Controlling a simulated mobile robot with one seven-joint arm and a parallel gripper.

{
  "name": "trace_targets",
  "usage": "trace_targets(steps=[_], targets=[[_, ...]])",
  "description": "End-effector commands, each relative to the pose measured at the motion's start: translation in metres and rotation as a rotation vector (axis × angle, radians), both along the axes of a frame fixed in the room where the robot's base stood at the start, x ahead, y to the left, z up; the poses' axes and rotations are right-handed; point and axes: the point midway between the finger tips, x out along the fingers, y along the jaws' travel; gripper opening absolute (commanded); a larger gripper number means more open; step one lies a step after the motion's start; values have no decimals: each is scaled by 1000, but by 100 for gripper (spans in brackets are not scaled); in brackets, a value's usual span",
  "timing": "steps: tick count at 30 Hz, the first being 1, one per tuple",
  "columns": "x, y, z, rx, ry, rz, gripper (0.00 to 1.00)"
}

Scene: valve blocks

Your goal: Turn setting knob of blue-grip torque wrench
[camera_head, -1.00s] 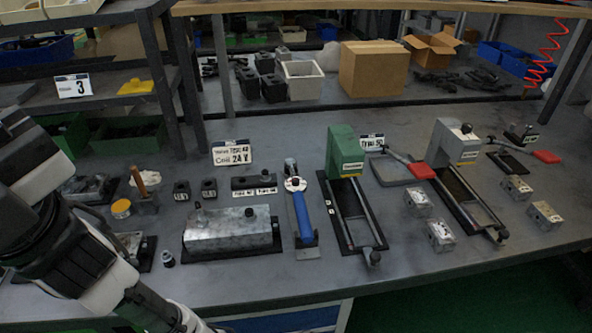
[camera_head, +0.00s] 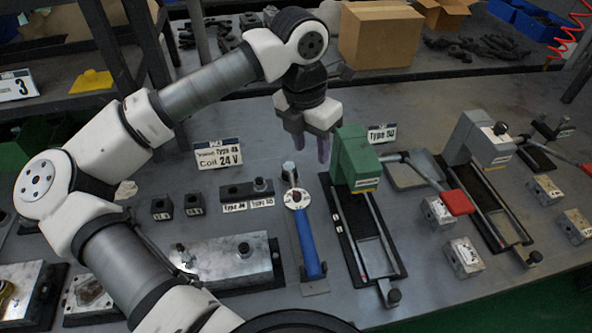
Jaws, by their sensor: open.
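The blue-grip torque wrench (camera_head: 305,240) lies on the bench in the middle of the camera_head view, its blue grip toward the front edge. The setting knob is too small to make out for certain. My gripper (camera_head: 311,150) hangs above the bench, pointing down, behind and above the head end of the wrench. Its two fingers are apart, with nothing seen between them.
A green-topped fixture (camera_head: 354,158) stands close to the right of the wrench. A metal valve block (camera_head: 235,258) and a dark block (camera_head: 246,190) are to its left. A sign (camera_head: 218,153) stands behind. A grey fixture (camera_head: 480,137) and several small metal blocks are farther right.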

Motion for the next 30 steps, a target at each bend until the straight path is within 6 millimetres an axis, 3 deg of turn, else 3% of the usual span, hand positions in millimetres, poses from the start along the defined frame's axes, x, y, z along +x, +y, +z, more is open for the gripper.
trace_targets(steps=[2, 5, 11, 24, 30], targets=[[3, 18, -7, 81, 13, 35, 42], [5, 27, -13, 119, 20, 52, 42], [3, 26, -39, 116, 24, 50, 42], [3, 25, -126, 112, 23, 48, 42], [4, 25, -145, 112, 21, 50, 42]])
